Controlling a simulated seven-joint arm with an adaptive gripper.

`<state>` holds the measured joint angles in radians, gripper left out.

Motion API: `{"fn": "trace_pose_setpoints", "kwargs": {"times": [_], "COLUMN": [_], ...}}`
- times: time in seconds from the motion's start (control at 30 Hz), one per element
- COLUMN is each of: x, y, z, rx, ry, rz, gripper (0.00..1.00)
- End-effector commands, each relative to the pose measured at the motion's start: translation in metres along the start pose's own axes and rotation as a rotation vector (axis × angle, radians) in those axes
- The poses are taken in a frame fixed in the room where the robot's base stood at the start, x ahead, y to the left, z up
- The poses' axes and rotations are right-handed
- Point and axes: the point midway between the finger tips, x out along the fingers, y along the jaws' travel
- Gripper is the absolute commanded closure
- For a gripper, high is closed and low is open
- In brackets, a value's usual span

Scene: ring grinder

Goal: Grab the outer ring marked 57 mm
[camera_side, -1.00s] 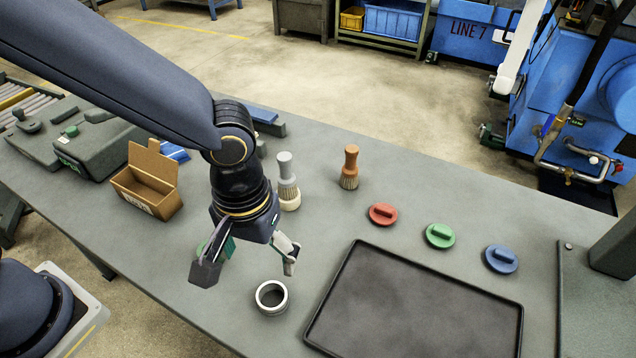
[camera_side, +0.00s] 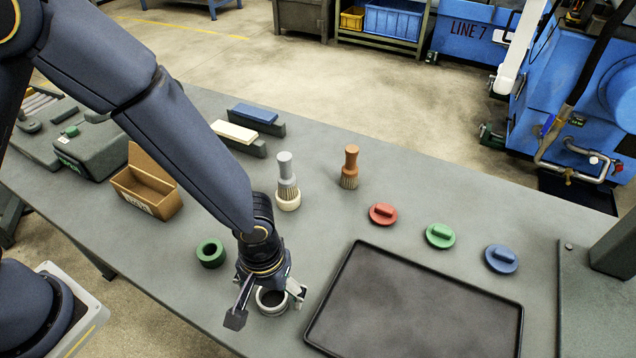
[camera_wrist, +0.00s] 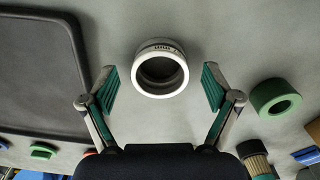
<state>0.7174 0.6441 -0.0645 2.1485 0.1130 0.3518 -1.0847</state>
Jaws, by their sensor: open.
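A white metal ring (camera_side: 272,311) stands on the grey bench left of the black tray. It shows whole in the wrist view (camera_wrist: 160,94), with small dark lettering on its side that I cannot read for sure. My gripper (camera_side: 266,305) is low over the bench, with one finger on each side of the ring in the side view. In the wrist view my gripper (camera_wrist: 160,78) is wide open and empty, and the ring appears between and slightly beyond the fingertips, with a gap on both sides.
A green ring (camera_side: 210,264) lies left of my gripper. The black tray (camera_side: 333,290) is close on the right. Behind stand a grey-handled brush (camera_side: 287,185), a brown brush (camera_side: 350,168) and a cardboard box (camera_side: 150,195). Red (camera_side: 383,214), green (camera_side: 440,236) and blue (camera_side: 501,259) lids lie beyond the tray.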

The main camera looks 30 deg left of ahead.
Motion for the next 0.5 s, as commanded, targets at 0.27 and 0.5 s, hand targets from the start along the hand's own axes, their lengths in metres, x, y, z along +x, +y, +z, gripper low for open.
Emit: {"fn": "trace_pose_setpoints", "kwargs": {"times": [0.27, 0.5], "x": [-0.0005, -0.0006], "y": [0.0000, 0.0000], "z": [-0.0001, 0.0000], "rx": [0.000, 0.000], "ry": [0.000, 0.000], "rz": [0.000, 0.000], "gripper": [0.28, 0.53]}}
